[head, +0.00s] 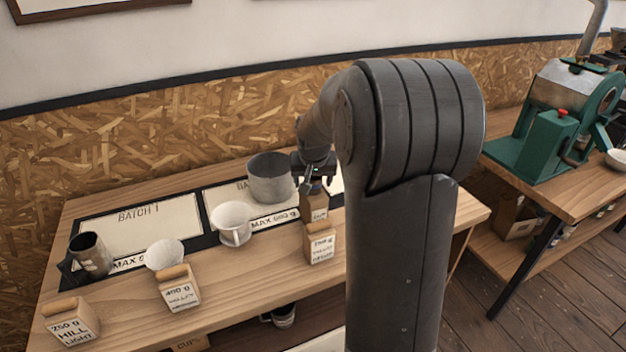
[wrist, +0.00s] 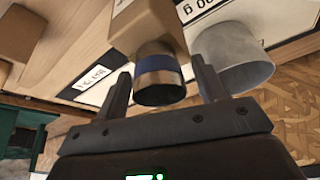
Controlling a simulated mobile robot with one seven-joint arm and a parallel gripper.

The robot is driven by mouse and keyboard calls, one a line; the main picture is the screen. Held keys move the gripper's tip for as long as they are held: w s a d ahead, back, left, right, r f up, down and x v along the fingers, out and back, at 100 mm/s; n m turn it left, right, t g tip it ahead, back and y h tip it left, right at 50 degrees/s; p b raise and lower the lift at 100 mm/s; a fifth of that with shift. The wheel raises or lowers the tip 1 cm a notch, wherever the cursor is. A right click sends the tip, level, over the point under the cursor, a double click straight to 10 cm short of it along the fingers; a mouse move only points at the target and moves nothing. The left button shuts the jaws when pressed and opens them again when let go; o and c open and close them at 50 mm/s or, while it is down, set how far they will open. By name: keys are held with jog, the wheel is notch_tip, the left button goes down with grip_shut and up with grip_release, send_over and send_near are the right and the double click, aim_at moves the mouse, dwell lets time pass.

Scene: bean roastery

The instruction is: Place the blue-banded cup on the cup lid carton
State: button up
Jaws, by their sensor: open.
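The blue-banded cup (wrist: 160,72), dark with a blue band around it, shows in the wrist view between the two spread fingers of my gripper (wrist: 163,84). The fingers stand on either side of it, with gaps visible. In the head view my gripper (head: 314,174) is over the right part of the bench, beside the grey canister, and the cup is mostly hidden there. A brown carton partly lettered "CUP" (head: 191,343) shows at the bottom edge of the head view, below the bench top. It is largely cut off, and I cannot tell whether it is the cup lid carton.
The grey canister (head: 270,178) stands close to my gripper, also in the wrist view (wrist: 236,58). A labelled bag (head: 320,244), a white cup (head: 232,222), a white bowl (head: 164,254) and a dark cup (head: 91,256) stand on the bench (head: 235,284). A green machine (head: 548,140) is at right.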

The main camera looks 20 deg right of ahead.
jog(key=s+a+r+n, duration=0.1)
jog(key=s+a+r, duration=0.2)
jog(key=s+r, duration=0.3)
jog(key=s+a+r, duration=0.3)
jog(key=s+r, duration=0.1)
jog(key=r, duration=0.3)
jog(key=s+a+f+n, duration=0.1)
jog(key=s+a, duration=0.3)
jog(key=s, duration=0.6)
jog(key=s+a+f+n+t+y, duration=0.1)
jog(key=s+a, duration=0.4)
jog(key=s, duration=0.5)
jog(key=shift+f+n+t+y, duration=0.3)
jog(key=shift+f+n, duration=0.1)
jog(key=shift+n, duration=0.3)
jog(key=shift+s+a, duration=0.1)
